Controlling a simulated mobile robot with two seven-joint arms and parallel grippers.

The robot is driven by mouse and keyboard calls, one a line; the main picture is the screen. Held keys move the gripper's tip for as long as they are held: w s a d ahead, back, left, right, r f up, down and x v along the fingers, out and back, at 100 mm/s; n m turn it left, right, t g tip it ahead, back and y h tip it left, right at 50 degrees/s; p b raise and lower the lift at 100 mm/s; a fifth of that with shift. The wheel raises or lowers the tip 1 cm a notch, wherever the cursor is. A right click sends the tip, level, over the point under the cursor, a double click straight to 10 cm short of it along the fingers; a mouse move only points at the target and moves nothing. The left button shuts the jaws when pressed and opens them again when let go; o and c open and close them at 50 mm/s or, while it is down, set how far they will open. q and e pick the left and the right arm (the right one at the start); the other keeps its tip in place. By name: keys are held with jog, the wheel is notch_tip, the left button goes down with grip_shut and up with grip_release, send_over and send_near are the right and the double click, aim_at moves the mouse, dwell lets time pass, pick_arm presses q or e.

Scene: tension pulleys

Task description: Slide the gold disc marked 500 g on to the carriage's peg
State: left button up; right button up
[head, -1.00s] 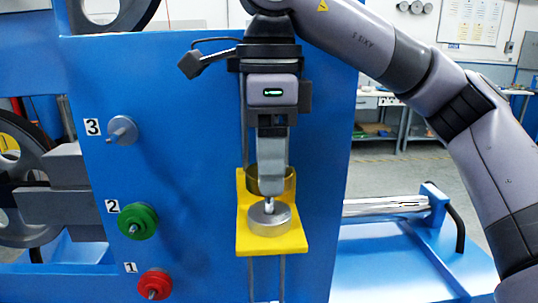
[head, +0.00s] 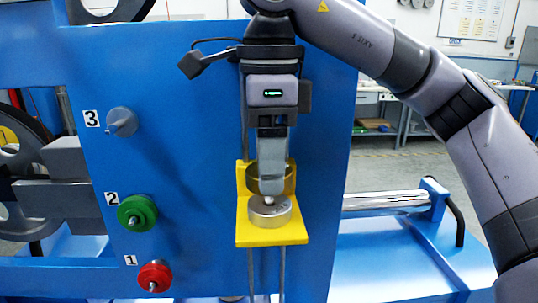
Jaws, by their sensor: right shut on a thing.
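The yellow carriage (head: 258,239) is on the front of the blue panel, with a silver disc (head: 268,217) lying on its shelf. The tip of its upright peg (head: 268,201) shows just above the silver disc. The gold disc (head: 289,180) is above the silver one, partly hidden behind my right gripper's fingers. My right gripper (head: 273,190) points down and is shut on the gold disc. Its fingers hide whether the peg enters the gold disc's hole. The 500 g mark cannot be read. My left gripper is not in view.
Left of the carriage, the blue panel (head: 200,240) has a grey knob 3 (head: 122,122), a green knob 2 (head: 137,213) and a red knob 1 (head: 154,277). Vertical rods (head: 281,270) run below the carriage. A metal roller (head: 385,202) is at the right.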

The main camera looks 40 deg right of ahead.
jog(key=shift+f, duration=0.1)
dwell(0.4)
jog(key=shift+f+b, duration=1.15)
jog(key=shift+f, duration=0.15)
jog(key=shift+r, duration=0.15)
jog(key=o, duration=1.6)
jog(key=shift+c, duration=0.2)
jog(key=shift+r+p, duration=1.45)
jog(key=shift+r, duration=2.05)
